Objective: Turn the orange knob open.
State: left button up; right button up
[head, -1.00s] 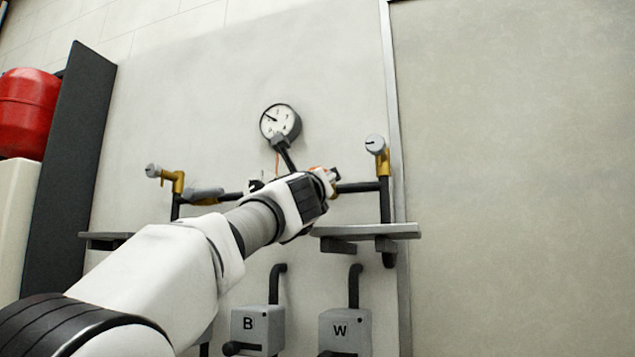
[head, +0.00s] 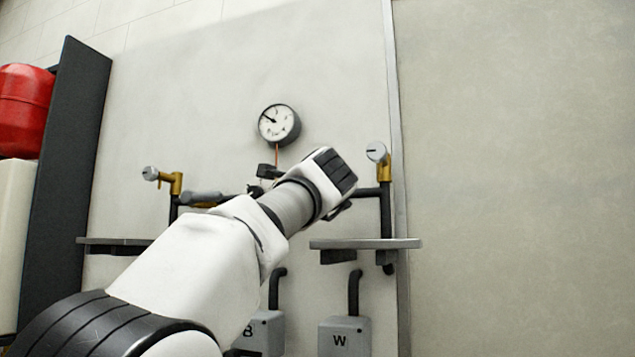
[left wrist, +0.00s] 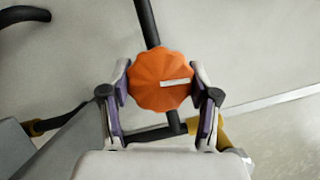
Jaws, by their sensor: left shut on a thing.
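The orange knob (left wrist: 160,80) is round with a scalloped rim and a white mark that points to the right in the left wrist view. My left gripper (left wrist: 160,88) is shut on the orange knob, with one finger against each side. In the head view my left wrist and arm cover the knob and the fingers. My right gripper is in neither view.
A round gauge (head: 279,124) sits on the wall above the pipe. Brass valves with grey caps stand at left (head: 172,180) and right (head: 379,155). A grey shelf (head: 365,244) juts out below, above grey boxes marked B and W (head: 344,337).

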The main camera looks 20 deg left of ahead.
pick_arm(q)
jog(key=shift+n+g+p, duration=0.3)
jog(key=shift+n, duration=0.4)
jog(key=o, duration=1.2)
jog(key=shift+w, duration=0.1)
jog(key=v, duration=0.8)
jog(key=shift+r, duration=0.15)
jog(key=shift+w+a, duration=0.1)
jog(key=shift+w, duration=0.3)
jog(key=shift+s, duration=0.15)
